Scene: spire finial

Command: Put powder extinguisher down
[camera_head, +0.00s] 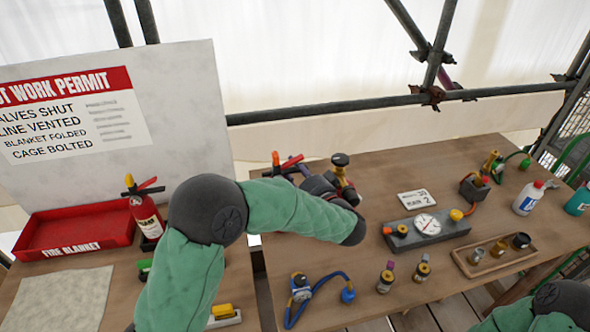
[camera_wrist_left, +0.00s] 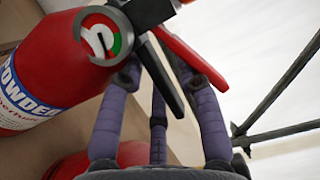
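The powder extinguisher (camera_wrist_left: 35,80) fills the left of the left wrist view, a red cylinder with a "POWDER" label and a round gauge (camera_wrist_left: 98,40), tilted in the picture. My left gripper (camera_wrist_left: 160,75) has its purple fingers on either side of the black and red levers below its head, and appears shut on them. In the head view my left gripper (camera_head: 318,184) is over the table, with a red lever (camera_head: 291,162) beside it; my arm hides the body, so I cannot tell whether its base touches anything. My right gripper is out of view.
Another red extinguisher (camera_head: 146,218) stands beside the red fire blanket tray (camera_head: 75,262). The wooden table (camera_head: 400,170) carries a gauge block (camera_head: 428,228), a small tray of fittings (camera_head: 470,268), bottles (camera_head: 528,197) and a blue hose (camera_head: 325,280). A permit board (camera_head: 190,100) stands behind at left.

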